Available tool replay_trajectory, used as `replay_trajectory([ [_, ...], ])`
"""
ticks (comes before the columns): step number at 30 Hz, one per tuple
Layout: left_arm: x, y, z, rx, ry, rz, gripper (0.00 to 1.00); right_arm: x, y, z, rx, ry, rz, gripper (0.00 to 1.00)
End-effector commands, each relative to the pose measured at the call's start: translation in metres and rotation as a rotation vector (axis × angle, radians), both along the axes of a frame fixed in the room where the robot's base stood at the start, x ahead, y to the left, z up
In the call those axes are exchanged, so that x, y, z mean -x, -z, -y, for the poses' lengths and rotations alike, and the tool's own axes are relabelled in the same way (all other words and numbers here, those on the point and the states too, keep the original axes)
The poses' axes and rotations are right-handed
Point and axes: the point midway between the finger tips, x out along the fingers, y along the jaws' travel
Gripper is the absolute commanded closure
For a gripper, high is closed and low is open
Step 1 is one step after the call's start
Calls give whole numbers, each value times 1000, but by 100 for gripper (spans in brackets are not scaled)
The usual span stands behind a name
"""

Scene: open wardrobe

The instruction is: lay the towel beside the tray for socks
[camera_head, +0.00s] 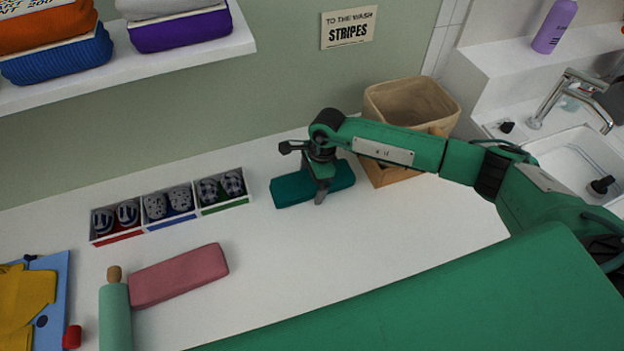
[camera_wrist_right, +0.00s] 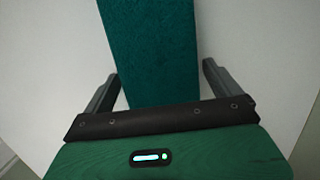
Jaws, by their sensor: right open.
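A folded teal towel (camera_head: 289,190) lies flat on the white worktop, right of the sock tray (camera_head: 147,229) and apart from it. The tray has three compartments, each holding rolled patterned socks, with red, blue and green strips on their fronts. My right gripper (camera_head: 319,192) is over the middle of the teal towel, pointing down. In the right wrist view the teal towel (camera_wrist_right: 150,50) runs between its open fingers (camera_wrist_right: 160,78), with gaps at both sides. Whether the fingertips touch the worktop is unclear. My left gripper is not in view.
A folded pink towel (camera_head: 180,275) lies in front of the tray, beside a mint roller (camera_head: 115,315). A blue board (camera_head: 55,300) with yellow cloth is at left. A fabric-lined basket (camera_head: 412,103) stands behind my right forearm. Worktop between tray and teal towel is clear.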

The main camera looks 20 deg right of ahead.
Motion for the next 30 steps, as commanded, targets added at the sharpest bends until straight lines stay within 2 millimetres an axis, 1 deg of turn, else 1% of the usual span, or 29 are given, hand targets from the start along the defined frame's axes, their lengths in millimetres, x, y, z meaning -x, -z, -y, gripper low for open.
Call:
replay_trajectory([
  [5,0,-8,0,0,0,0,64,-1,-13,0,0,0,2,5],
  [24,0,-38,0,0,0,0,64,-1,-78,0,0,0,2,5],
  [27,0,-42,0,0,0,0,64,0,-87,1,1,0,1,5],
  [30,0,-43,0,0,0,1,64,0,-90,0,1,0,0,5],
])
